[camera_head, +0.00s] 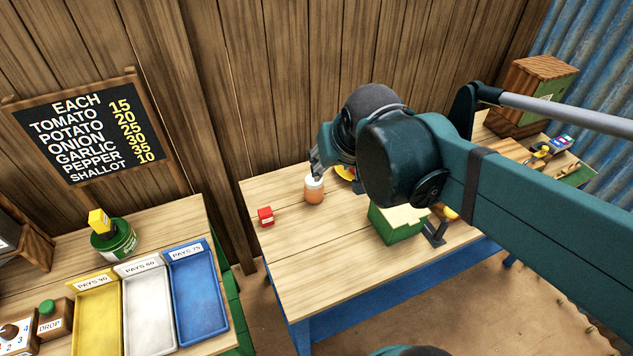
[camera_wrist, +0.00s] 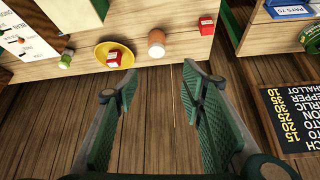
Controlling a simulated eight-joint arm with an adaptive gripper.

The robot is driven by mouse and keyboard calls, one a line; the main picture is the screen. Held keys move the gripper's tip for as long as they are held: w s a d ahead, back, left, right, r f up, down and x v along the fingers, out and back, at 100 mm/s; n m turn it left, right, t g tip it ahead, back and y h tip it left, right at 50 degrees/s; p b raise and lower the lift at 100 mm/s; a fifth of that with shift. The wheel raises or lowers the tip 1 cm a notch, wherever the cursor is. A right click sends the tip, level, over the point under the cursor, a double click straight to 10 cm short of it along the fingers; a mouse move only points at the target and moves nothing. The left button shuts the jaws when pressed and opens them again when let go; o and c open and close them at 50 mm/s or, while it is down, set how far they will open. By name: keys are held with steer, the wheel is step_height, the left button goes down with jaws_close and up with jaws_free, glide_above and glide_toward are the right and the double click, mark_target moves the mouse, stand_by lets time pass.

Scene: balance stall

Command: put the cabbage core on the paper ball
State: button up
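I cannot make out a cabbage core or a paper ball in either view. My gripper (camera_wrist: 152,92) is open and empty in the wrist view, its two green fingers well apart with only plank boards showing between them. In the head view my gripper (camera_head: 318,163) is above the far part of the middle table, close to an orange jar with a pale lid (camera_head: 314,191). My arm hides part of that table.
A green box (camera_head: 392,229) stands near the middle table's front. Yellow, white and blue trays (camera_head: 197,300) lie on the left table. A price board (camera_head: 88,130) stands behind them. The middle table's front left is clear.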

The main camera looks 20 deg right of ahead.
steer(key=s+a+f+n+y, duration=0.1)
steer(key=s+a+n, duration=0.1)
steer(key=s+a, duration=0.3)
steer(key=shift+s+f+t, duration=0.3)
steer(key=shift+s, duration=0.3)
step_height(320, 180, down, 7)
steer(key=b, duration=0.7)
stand_by(1.0)
